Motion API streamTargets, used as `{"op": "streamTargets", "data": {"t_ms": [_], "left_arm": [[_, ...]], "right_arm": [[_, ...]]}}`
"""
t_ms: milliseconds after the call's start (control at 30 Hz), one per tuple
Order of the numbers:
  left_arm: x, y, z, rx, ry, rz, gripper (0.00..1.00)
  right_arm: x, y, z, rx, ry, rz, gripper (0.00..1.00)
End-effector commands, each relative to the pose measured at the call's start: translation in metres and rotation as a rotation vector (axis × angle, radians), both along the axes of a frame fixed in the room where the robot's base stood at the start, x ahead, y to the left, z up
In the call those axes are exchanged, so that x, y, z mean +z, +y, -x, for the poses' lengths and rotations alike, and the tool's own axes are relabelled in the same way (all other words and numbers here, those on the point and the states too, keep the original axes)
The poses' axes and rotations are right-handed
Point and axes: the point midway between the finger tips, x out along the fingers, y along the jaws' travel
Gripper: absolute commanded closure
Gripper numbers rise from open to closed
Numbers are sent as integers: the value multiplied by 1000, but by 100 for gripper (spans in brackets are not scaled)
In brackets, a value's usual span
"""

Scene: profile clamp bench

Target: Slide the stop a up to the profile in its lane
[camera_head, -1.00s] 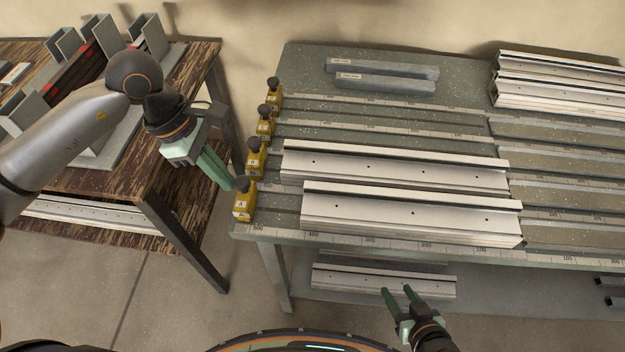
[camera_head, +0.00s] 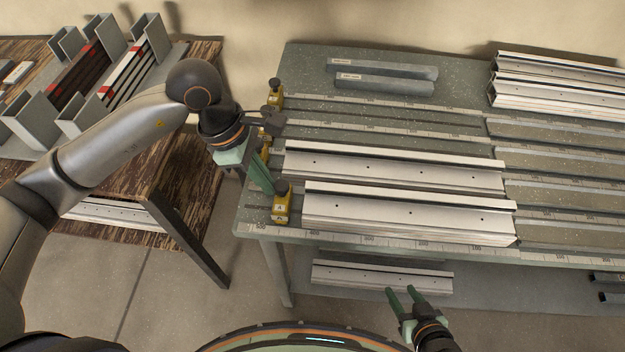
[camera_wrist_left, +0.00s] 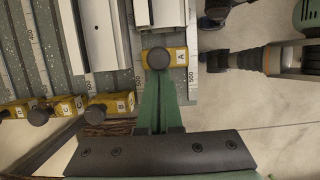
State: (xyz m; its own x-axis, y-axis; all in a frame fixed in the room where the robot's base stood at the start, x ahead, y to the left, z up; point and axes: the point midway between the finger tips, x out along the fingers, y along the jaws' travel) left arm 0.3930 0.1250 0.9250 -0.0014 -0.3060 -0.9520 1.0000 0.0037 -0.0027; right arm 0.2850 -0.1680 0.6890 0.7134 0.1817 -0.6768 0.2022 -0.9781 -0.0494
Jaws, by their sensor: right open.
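Stop A (camera_head: 281,207), a yellow block with a dark knob, sits in the front lane just left of the near silver profile (camera_head: 400,215). A narrow gap seems to show between them. It also shows in the left wrist view (camera_wrist_left: 178,57), with the profile end (camera_wrist_left: 160,12) beyond it. My left gripper (camera_head: 270,190) has its green fingers together, behind the stop on the side away from the profile. The fingertips (camera_wrist_left: 157,80) are at or very close to the stop; contact is hard to tell. My right gripper (camera_head: 402,291) is open and empty near the lower profile.
Other yellow stops (camera_wrist_left: 108,107) stand at the lane ends, partly hidden by my left arm in the head view. A second profile (camera_head: 395,168) lies in the lane behind. Stacked profiles (camera_head: 560,85) are at the back right. A wooden table (camera_head: 180,190) stands left.

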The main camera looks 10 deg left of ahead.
Motion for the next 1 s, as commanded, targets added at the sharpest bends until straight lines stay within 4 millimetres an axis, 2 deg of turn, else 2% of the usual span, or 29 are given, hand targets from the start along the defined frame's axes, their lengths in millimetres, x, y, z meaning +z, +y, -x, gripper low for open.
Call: {"op": "streamTargets", "data": {"t_ms": [33,500,1000], "left_arm": [[1,-12,2,-15,-1,22,100],[2,-47,3,-14,0,22,100],[2,-50,3,-14,0,22,100]], "right_arm": [[-1,0,0,0,0,0,50],[-6,0,-1,0,-2,0,50],[-6,1,-2,1,-3,-1,50]]}}
